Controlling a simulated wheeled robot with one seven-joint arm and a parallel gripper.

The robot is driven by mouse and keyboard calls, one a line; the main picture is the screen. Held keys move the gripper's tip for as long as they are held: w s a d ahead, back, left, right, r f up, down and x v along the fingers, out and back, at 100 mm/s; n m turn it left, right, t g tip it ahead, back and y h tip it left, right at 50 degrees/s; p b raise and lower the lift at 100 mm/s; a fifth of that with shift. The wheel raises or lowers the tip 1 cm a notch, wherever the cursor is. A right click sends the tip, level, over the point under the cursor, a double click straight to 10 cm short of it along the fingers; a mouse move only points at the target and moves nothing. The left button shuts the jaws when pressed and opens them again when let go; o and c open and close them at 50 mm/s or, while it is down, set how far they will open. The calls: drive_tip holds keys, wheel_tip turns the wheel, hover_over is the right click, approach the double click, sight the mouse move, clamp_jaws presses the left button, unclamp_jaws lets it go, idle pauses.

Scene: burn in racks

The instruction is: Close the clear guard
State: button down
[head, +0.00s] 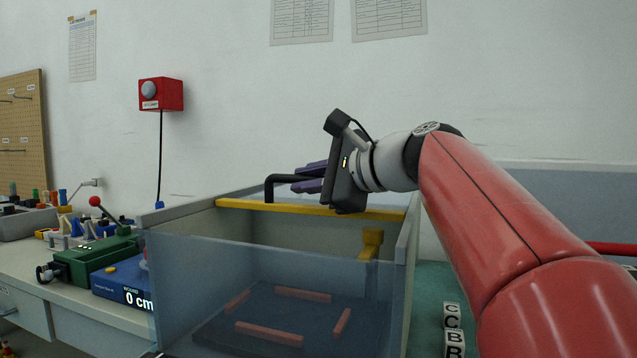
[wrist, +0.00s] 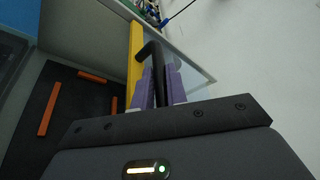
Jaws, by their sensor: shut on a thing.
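The box (head: 411,240) has grey walls and a see-through front panel (head: 200,290). A yellow bar (head: 240,205) runs across its top toward the back, and a bent black handle (head: 267,190) rises from the bar. In the wrist view, clear sheet (wrist: 192,75) shows beside the yellow bar (wrist: 135,60); I take this as the clear guard, though its full outline is hard to see. My gripper (head: 308,178) has purple fingers, shut on the black handle (wrist: 152,52). The fingers (wrist: 160,88) sit either side of it. The box's top in front of the bar looks open.
Inside the box lies a dark plate (head: 265,318) with several orange strips. A yellow block (head: 372,238) stands at its right inside. Lettered cubes (head: 453,330) stand right. A red button box (head: 161,94) hangs behind.

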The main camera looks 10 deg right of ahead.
drive_tip(key=s+a, duration=0.3)
drive_tip(key=s, duration=0.1)
drive_tip(key=s+a, duration=0.3)
drive_tip(key=s, duration=0.1)
drive_tip(key=s+a+b, duration=0.1)
drive_tip(key=s+a, duration=0.1)
drive_tip(key=s, duration=0.3)
drive_tip(key=shift+a+f, duration=0.1)
drive_tip(key=shift+a, duration=0.3)
drive_tip(key=c, duration=1.4)
unclamp_jaws()
drive_tip(key=shift+s+a, duration=0.1)
drive_tip(key=shift+s, duration=0.1)
drive_tip(key=v, duration=0.7)
drive_tip(key=shift+s+d, duration=0.3)
